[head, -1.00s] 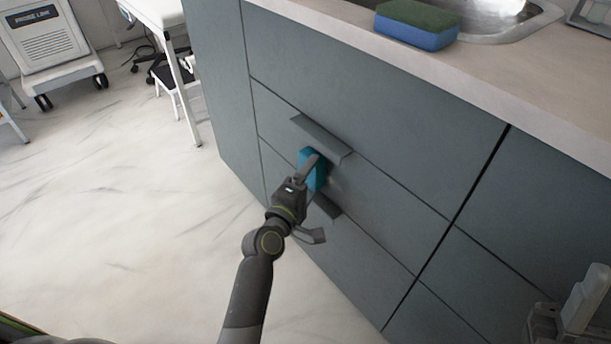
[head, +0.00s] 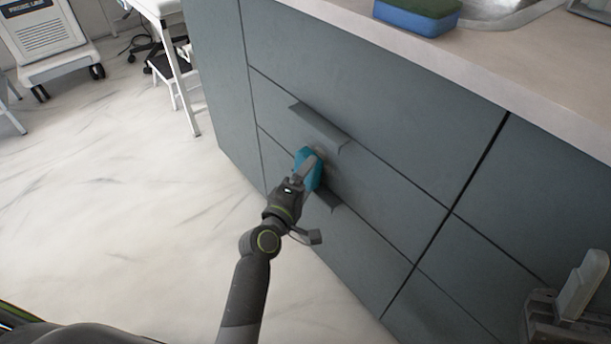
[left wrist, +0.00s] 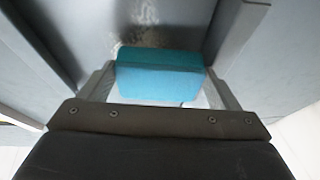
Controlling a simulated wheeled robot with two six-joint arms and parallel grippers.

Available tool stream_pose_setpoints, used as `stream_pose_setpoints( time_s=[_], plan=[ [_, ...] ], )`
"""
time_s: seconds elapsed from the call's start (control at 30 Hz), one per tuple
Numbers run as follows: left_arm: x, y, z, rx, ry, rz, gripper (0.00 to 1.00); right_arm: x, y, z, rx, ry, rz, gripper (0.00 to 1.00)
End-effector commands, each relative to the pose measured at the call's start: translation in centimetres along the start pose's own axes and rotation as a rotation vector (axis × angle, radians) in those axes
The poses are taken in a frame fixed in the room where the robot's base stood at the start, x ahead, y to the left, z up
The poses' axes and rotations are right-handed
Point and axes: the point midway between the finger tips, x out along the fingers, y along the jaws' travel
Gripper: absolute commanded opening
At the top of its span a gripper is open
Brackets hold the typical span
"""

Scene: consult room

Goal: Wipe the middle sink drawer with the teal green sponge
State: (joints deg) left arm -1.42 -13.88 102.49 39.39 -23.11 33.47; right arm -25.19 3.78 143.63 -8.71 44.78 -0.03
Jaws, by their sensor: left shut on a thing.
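The teal green sponge (head: 306,166) is held in my left gripper (head: 308,171), against or very close to the front of the middle sink drawer (head: 375,190). In the left wrist view the sponge (left wrist: 158,75) sits between the two fingers, with the grey drawer front and a shiny, wet-looking patch beyond it. The sponge is just below the upper handle (head: 318,127) and above a lower handle (head: 327,200). Whether it touches the drawer is not clear.
A blue and green sponge (head: 418,17) lies on the beige counter (head: 480,60) by the sink. A white machine on wheels (head: 50,45) and a white-legged table (head: 178,75) stand at the far left. The marble floor (head: 110,190) left of the cabinet is clear.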

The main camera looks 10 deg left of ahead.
Motion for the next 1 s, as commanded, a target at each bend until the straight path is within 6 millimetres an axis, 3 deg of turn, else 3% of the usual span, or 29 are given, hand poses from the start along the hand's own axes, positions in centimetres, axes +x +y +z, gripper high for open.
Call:
stream_pose_setpoints(
  time_s=[0.03, 1.0],
  plan=[
    [1.5, 2.8, 1.9, -0.072, -0.005, 0.045, 0.47, 0.4, 0.1, -0.1, 0.0, 0.0, 0.0, 0.36],
    [3.9, 2.6, -3.9, -0.069, -0.001, 0.055, 0.48, 1.4, 0.3, -0.4, 0.0, 0.0, 0.0, 0.36]
  ],
)
